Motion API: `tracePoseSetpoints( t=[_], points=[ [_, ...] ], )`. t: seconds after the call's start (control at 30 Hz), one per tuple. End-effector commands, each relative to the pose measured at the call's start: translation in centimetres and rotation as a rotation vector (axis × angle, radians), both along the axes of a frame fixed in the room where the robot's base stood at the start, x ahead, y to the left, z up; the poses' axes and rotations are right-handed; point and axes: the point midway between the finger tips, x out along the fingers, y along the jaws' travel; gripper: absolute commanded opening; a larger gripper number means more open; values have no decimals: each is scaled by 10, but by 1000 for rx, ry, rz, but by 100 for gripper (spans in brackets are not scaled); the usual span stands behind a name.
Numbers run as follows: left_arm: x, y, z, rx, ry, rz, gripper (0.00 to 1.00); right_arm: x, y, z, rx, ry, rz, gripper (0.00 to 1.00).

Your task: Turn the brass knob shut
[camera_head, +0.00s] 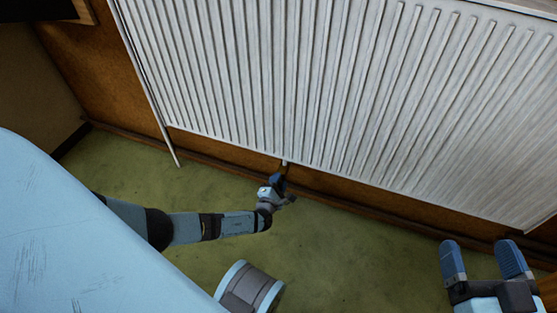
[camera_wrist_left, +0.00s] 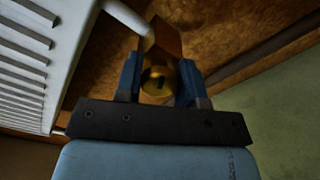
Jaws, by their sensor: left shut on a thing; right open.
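The brass knob (camera_wrist_left: 158,84) shows in the left wrist view as a rounded gold piece with a dark slot on its face. My left gripper (camera_head: 280,183) is low at the bottom edge of the radiator, and its two blue fingers are shut on the knob from both sides. In the head view the knob is hidden behind this gripper. I cannot tell how far the knob is turned. My right gripper (camera_head: 484,262) is open and empty at the lower right, well apart from the knob.
A white ribbed radiator (camera_head: 330,80) fills the upper part of the head view, and its edge is close to the left gripper. A white pipe (camera_wrist_left: 127,18) runs from it beside the knob. Behind is a brown wall (camera_head: 75,65); the green floor (camera_head: 340,240) is clear between the grippers.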

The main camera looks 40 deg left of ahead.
Motion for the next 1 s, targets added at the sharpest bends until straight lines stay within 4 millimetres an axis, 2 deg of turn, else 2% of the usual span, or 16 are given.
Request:
tracePoseSetpoints(
  t=[0.5, 1.0],
  points=[
    [0, 0, -1, 396, 96, 1, 12, -6, 4, 0, 46, 79, 3, 82],
    [0, 0, -2, 519, 126, 0, 12, -10, 5, -6, 55, 113, 4, 82]
  ],
)
